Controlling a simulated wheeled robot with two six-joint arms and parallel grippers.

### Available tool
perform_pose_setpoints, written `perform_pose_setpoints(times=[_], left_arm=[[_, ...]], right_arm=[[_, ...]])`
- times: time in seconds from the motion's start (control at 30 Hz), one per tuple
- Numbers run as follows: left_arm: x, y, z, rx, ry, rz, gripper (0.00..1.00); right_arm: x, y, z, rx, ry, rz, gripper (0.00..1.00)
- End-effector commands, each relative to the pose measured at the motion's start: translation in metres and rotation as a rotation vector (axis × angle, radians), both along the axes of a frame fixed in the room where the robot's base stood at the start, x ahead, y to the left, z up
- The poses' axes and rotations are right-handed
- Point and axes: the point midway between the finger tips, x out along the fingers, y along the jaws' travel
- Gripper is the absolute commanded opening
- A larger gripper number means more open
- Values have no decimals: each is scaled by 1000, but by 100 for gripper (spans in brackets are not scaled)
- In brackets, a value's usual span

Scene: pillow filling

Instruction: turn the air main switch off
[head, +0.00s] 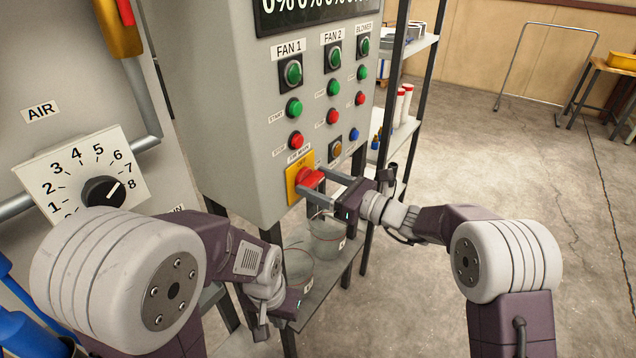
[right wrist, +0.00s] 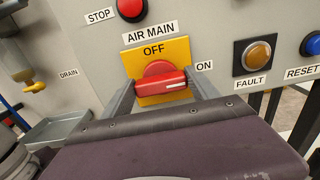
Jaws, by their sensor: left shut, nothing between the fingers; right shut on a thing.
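The air main switch is a red rotary handle (head: 311,178) on a yellow plate (head: 292,174) low on the grey control cabinet. In the right wrist view the red handle (right wrist: 160,82) lies about level, and its white mark at the right end points toward the ON label (right wrist: 204,66). The OFF label (right wrist: 153,50) is above it. My right gripper (head: 318,184) is shut on the handle, with one finger on each side in the right wrist view (right wrist: 160,90). My left gripper (head: 288,306) is shut and empty, low in front of the cabinet, away from the switch.
Start and stop buttons sit above the switch; an amber fault button (right wrist: 257,55) and a blue reset button (right wrist: 312,43) are to its right. Buckets (head: 328,240) stand on a shelf below. A numbered air dial (head: 104,190) is at left. Open floor lies right.

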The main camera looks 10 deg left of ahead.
Motion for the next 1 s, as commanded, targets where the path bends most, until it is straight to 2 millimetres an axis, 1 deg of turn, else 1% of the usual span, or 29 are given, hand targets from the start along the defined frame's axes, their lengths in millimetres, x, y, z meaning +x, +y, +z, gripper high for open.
perform_pose_setpoints(times=[0.17,0.37,0.7,1.0], left_arm=[[0,0,-9,0,0,0,0],[0,0,-34,0,0,0,0],[0,0,-94,0,0,0,0],[0,0,-143,0,0,0,0]], right_arm=[[0,0,-3,-11,-32,0,29],[-1,0,-6,-49,-140,0,29],[-2,1,-9,-153,-433,-1,29],[-4,1,-9,-251,-700,-1,29]])
